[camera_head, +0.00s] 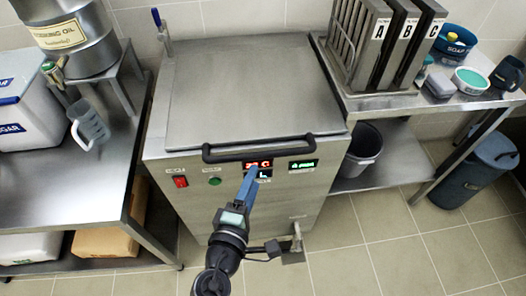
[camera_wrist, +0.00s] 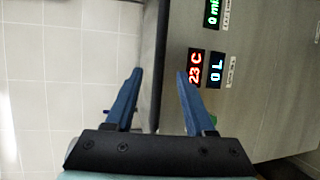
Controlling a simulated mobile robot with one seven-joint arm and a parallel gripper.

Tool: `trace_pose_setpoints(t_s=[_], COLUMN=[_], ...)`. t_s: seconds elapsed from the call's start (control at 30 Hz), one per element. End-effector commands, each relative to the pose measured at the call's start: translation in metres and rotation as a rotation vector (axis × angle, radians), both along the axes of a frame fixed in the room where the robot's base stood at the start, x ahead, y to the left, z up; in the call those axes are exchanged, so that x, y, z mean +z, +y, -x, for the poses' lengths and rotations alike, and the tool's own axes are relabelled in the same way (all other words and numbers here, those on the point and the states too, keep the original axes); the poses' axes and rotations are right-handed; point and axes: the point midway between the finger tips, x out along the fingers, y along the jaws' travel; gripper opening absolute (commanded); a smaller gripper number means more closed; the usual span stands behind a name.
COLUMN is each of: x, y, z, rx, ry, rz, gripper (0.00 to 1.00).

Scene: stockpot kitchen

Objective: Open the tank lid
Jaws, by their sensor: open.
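The tank (camera_head: 240,120) is a steel box with a flat grey lid (camera_head: 245,85), which lies shut on top. A black bar handle (camera_head: 285,146) runs along the lid's front edge. My gripper (camera_head: 252,172) is in front of the tank, its blue fingers pointing at the handle's middle and partly covering the front panel. In the wrist view, my gripper (camera_wrist: 157,78) is open, with a dark bar or edge (camera_wrist: 157,65) running between the fingers, apparently the handle. I cannot tell whether either finger touches it.
The front panel has a red switch (camera_head: 180,181), a green button (camera_head: 214,181) and lit displays (camera_head: 303,164). A left table (camera_head: 60,185) holds a steel pot and a mug (camera_head: 90,122). A right table (camera_head: 385,100) holds filters marked A, B, C.

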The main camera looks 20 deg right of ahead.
Motion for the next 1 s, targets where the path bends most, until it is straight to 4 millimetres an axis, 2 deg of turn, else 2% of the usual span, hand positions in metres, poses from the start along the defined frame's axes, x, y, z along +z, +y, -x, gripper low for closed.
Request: trace_pose_setpoints(t_s=[0.2,0.4,0.6,0.87,0.9,1.0], x=[-0.007,-0.014,-0.016,-0.016,-0.016,-0.016], y=[-0.031,-0.05,-0.058,-0.059,-0.059,-0.059], z=[-0.038,-0.062,-0.072,-0.073,-0.073,-0.073], rx=[-0.004,-0.003,-0.001,-0.001,-0.001,-0.001], ry=[-0.002,-0.004,-0.004,-0.002,-0.002,-0.002], rz=[-0.001,-0.003,-0.003,-0.003,-0.003,-0.003], gripper=[0.55,0.55,0.55,0.55,0.53,0.35])
